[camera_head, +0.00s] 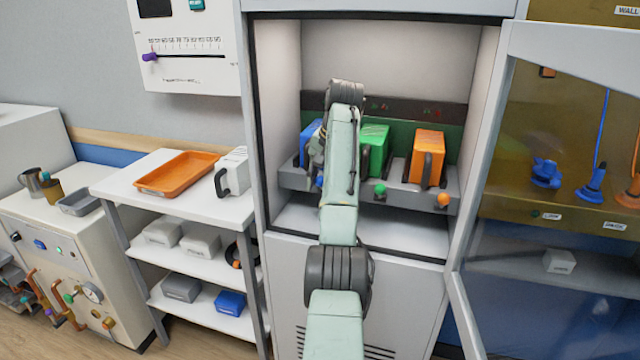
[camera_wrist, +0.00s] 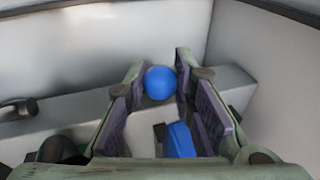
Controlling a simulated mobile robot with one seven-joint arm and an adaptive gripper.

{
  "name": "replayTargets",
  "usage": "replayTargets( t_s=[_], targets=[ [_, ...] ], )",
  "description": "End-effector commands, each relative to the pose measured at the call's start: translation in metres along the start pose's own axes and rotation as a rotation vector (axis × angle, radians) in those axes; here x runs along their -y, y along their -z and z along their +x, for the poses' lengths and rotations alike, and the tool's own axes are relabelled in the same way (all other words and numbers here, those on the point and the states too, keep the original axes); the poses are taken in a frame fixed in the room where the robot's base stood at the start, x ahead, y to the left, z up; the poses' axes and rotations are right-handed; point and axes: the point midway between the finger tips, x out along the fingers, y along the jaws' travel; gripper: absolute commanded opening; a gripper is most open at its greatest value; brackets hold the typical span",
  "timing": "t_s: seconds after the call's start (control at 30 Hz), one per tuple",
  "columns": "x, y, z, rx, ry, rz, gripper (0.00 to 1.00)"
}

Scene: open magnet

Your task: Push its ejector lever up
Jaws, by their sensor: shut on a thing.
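A blue ball knob (camera_wrist: 160,83), the end of a lever, sits between my fingertips in the wrist view. My gripper (camera_wrist: 156,84) is shut on it. In the head view my gripper (camera_head: 316,163) is inside the open cabinet at the left slot of a grey rack (camera_head: 408,191), mostly hidden behind my arm. A blue module (camera_head: 308,138) stands in that slot; part of it also shows in the wrist view (camera_wrist: 180,140). The lever's shaft is hidden, so its angle cannot be told.
A green module (camera_head: 375,142) with a green knob (camera_head: 380,190) and an orange module (camera_head: 428,150) with an orange knob (camera_head: 443,199) stand to the right. The cabinet's side walls are close by. A cart with an orange tray (camera_head: 178,174) and a white handled box (camera_head: 233,172) stands left.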

Motion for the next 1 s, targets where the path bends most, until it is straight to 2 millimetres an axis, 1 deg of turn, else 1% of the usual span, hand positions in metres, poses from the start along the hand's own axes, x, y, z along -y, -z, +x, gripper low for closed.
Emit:
replayTargets(
  t_s=[0.43,0.97,1.0],
  targets=[
    [0.0014,0.0033,-0.001,0.076,-0.006,0.019,0.0],
    [0.0018,0.0042,-0.0012,0.082,-0.004,0.021,0.0],
    [0.0019,0.0043,-0.0013,0.082,-0.004,0.021,0.24]
  ],
)
